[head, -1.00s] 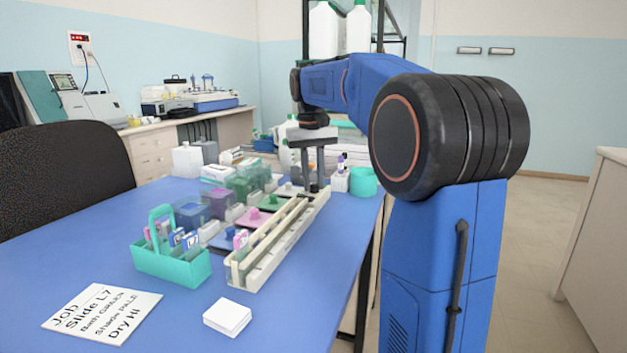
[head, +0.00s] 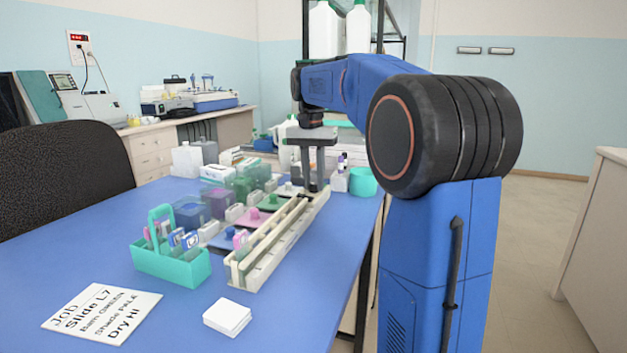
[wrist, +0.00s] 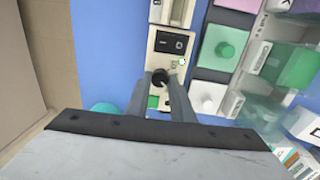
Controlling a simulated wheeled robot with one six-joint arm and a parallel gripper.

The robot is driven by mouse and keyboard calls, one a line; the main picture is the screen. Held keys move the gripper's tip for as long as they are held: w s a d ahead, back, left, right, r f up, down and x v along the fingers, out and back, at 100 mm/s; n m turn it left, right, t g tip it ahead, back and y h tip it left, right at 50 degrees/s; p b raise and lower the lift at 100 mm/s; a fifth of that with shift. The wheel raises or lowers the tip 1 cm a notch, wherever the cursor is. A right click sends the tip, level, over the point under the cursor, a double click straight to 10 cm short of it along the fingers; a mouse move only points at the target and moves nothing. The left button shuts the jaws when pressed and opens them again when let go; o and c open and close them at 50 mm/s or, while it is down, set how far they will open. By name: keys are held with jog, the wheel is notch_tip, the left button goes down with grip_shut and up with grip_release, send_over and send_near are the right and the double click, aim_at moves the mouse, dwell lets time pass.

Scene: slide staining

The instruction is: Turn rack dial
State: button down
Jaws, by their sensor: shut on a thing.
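The rack (head: 262,262) is a long cream-coloured rail unit on the blue table, running from the front middle to the far right side. The rack dial (wrist: 160,77) is a small dark knob at the rack's far end in the wrist view, below a black display panel (wrist: 171,42) and beside a small green light (wrist: 182,61). My gripper (wrist: 161,84) points down with its two grey fingers closed around the dial. In the head view my gripper (head: 313,188) stands at the rack's far end, and the dial is hidden there by the fingers.
Coloured pads with knobs and staining jars (head: 221,203) line the rack's left side. A teal cup (head: 363,182) stands close right of my gripper. A teal slide carrier (head: 172,262), a job card (head: 102,312) and a white stack (head: 227,317) lie at the front.

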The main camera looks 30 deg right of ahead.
jog(key=shift+m, duration=1.5)
jog(key=c, duration=1.5)
grip_release()
jog(key=shift+c, duration=0.2)
jog(key=shift+r, duration=0.1)
notch_tip(320, 180, up, 17)
jog(key=shift+w, duration=0.35)
jog(key=shift+r, duration=0.1)
